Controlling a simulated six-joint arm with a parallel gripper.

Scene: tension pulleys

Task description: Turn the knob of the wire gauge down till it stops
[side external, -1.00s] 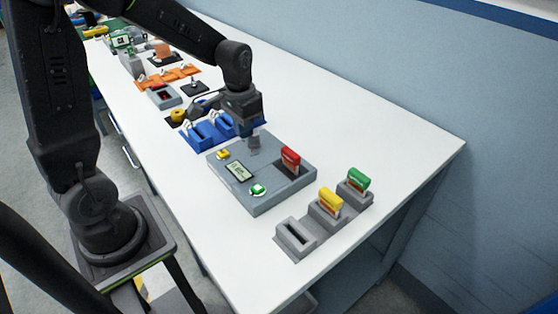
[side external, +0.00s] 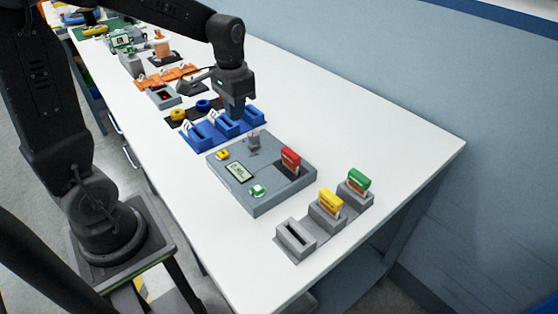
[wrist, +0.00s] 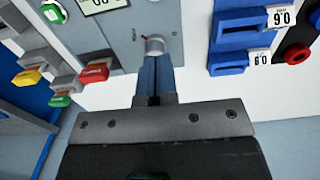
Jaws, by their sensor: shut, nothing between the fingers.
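The wire gauge appears to be the grey box (side external: 222,165) with a small display (side external: 239,172). Its small grey knob (side external: 253,141) stands near its back edge and also shows in the wrist view (wrist: 155,43), with a red mark beside it. My gripper (side external: 237,116) is shut and empty, pointing down behind the knob, over the blue racks in the side view. In the wrist view its shut blue-grey fingers (wrist: 156,60) line up just below the knob and cover part of it. I cannot tell whether they touch; in the side view they look apart.
A red cartridge (side external: 291,158) sits in the box. Yellow (side external: 330,200) and green (side external: 358,180) cartridges stand in grey holders at the front right. The blue racks (side external: 228,126) stand close behind the box. The table's right side is clear.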

